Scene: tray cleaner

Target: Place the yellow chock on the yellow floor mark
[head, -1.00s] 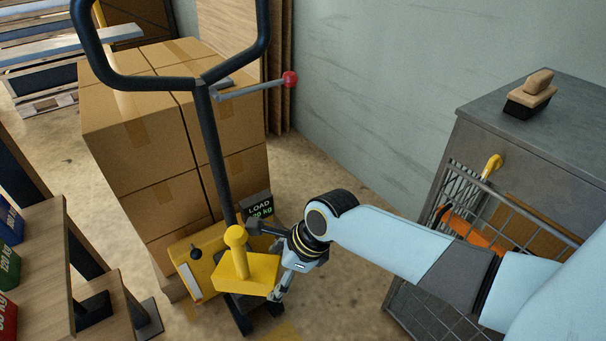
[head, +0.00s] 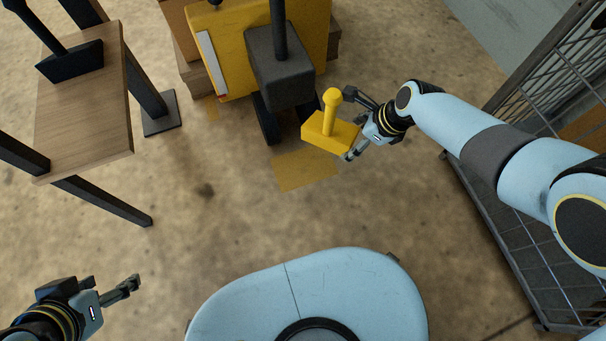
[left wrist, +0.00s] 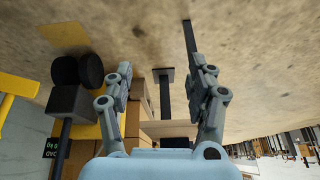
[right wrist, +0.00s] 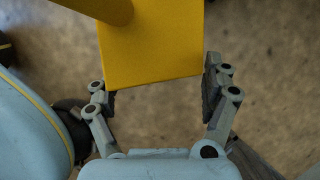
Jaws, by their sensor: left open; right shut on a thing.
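The yellow chock (head: 328,131) is a block with an upright knobbed handle. My right gripper (head: 352,128) is shut on the block's side and holds it above the floor, in front of the yellow pallet truck. In the right wrist view the block (right wrist: 150,45) sits between both fingers. The yellow floor mark (head: 305,171) is a flat patch, partly covered by the chock in the head view. It also shows in the left wrist view (left wrist: 63,37). My left gripper (head: 112,290) is open and empty at the lower left, well away from the chock.
The yellow pallet truck (head: 232,50) with dark wheels stands just behind the mark. A wooden bench (head: 85,110) is at the left. A wire cage cart (head: 520,230) stands at the right. The floor between is clear.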

